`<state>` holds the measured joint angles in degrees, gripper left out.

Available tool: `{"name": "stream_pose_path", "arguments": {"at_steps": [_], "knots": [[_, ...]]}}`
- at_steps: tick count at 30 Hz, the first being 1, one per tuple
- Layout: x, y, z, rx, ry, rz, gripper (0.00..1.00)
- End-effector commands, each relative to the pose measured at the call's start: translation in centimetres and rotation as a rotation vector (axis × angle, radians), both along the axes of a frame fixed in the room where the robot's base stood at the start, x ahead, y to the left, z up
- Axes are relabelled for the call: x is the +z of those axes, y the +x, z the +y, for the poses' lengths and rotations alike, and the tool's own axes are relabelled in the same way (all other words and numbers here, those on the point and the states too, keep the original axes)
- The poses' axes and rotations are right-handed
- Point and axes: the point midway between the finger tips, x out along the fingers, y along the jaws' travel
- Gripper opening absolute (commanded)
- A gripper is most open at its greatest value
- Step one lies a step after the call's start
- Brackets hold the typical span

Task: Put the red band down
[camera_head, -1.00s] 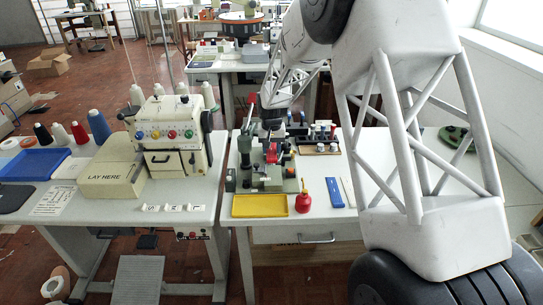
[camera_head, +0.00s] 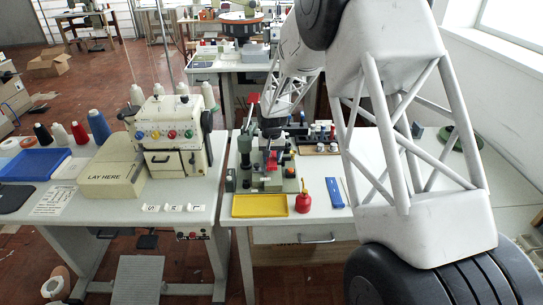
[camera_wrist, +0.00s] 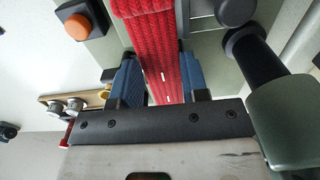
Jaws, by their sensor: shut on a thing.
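The red band (camera_wrist: 152,45) is a thick knitted strip in the wrist view, running from the top edge down between the blue fingers of my gripper (camera_wrist: 160,85). It has small white marks near its lower visible part. My gripper is shut on it. In the head view, a small bit of the red band (camera_head: 271,161) shows beneath my gripper (camera_head: 271,139), over the grey-green machine on the right-hand table. The band's lower end is hidden by my gripper's dark palm, and I cannot tell whether the band touches the machine.
On the machine's table (camera_head: 375,160) are a yellow tray (camera_head: 259,206), a red oil bottle (camera_head: 304,197) and a blue strip (camera_head: 334,193). A beige machine with a box marked "LAY HERE" (camera_head: 110,178) stands left. The wrist view shows an orange button (camera_wrist: 77,27) and a dark cylinder (camera_wrist: 255,58) nearby.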

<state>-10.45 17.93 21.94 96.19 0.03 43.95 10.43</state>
Motion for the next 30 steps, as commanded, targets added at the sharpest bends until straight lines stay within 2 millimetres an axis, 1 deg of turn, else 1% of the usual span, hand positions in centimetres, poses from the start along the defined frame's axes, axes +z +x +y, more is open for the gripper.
{"name": "stream_pose_path", "arguments": {"at_steps": [11, 12, 13, 23, 26, 30], "knots": [[-0.7, 0.0, 0.0, 0.0, 0.0, 0.0, 0.19], [-0.7, 0.0, 0.0, 0.0, 0.0, -0.001, 0.47], [-0.7, 0.0, 0.0, 0.0, 0.0, -0.001, 0.52], [-0.6, 0.0, 0.0, 0.0, 0.0, 0.0, 0.52], [-0.3, 0.0, 0.0, 0.0, 0.0, -0.001, 0.52], [0.6, 0.0, 0.0, 0.0, 0.0, -0.002, 0.52]]}}
